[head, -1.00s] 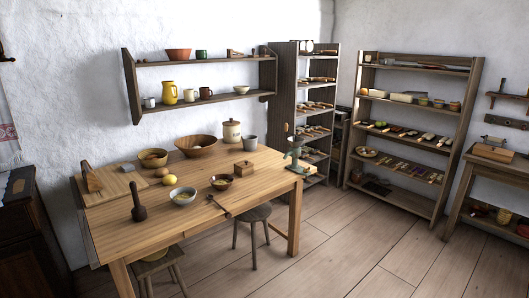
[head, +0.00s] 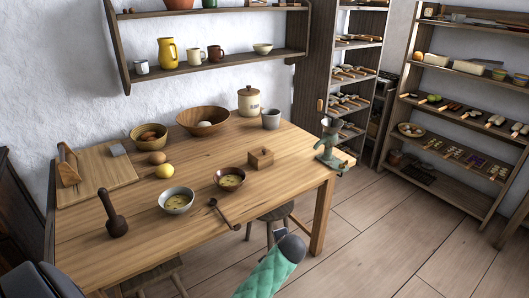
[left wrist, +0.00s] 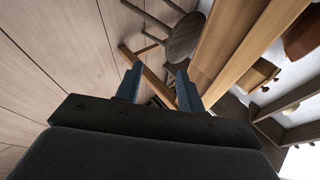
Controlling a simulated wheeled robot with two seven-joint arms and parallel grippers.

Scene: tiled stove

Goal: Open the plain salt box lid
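A small plain wooden box (head: 261,158) with a little knob on top stands on the right part of the wooden table (head: 285,140). It looks like the salt box, and its lid looks shut. My left gripper (left wrist: 158,88) shows in the left wrist view with its two blue-grey fingers apart and nothing between them. Stool legs and floor show beyond the fingers. No left fingertips show in the head view, so the gripper's distance from the box is not clear. My right gripper is not recognisable in any view.
A dark bowl (head: 230,178), spoon (head: 225,215), light bowl (head: 177,200) and green grinder (head: 331,145) stand around the box. A crock (head: 249,101) and grey cup (head: 271,119) stand behind.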

